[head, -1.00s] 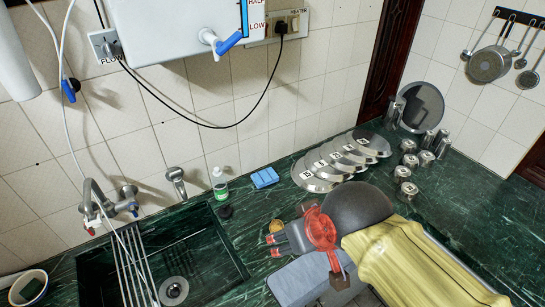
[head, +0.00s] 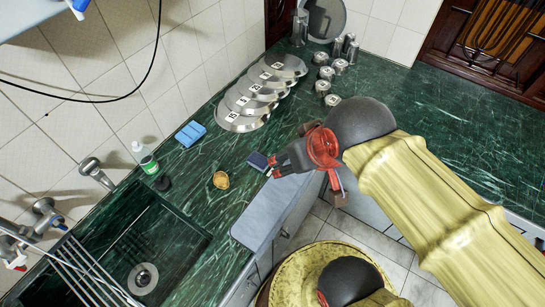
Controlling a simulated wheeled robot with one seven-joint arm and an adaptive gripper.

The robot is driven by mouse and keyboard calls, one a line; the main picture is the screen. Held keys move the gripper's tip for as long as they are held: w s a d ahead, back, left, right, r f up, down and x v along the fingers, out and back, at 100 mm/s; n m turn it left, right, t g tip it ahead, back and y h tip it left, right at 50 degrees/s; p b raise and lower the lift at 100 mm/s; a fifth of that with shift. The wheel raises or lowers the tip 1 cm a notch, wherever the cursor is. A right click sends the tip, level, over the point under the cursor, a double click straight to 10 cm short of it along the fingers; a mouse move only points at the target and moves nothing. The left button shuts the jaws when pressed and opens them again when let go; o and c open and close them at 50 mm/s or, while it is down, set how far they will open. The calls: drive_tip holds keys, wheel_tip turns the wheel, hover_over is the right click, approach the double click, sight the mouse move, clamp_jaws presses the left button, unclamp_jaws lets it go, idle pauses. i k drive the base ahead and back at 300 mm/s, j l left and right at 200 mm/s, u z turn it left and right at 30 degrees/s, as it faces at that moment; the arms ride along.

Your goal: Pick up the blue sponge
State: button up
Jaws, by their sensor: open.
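A light blue sponge (head: 190,133) lies flat on the green marble counter, right of the soap bottle and left of the fanned steel plates.
Steel plates (head: 243,122) and several steel cups (head: 333,100) stand further back. A grey panel (head: 262,215) lies along the counter's front edge.

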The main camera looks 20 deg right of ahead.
sight(257, 159)
drive_tip(key=i+l+u, duration=0.15)
drive_tip(key=l+u, duration=0.6)
drive_tip(key=l, duration=0.2)
drive_tip(key=i+l+u, duration=0.1)
drive_tip(key=l+u, duration=0.3)
drive_tip(key=l, duration=0.15)
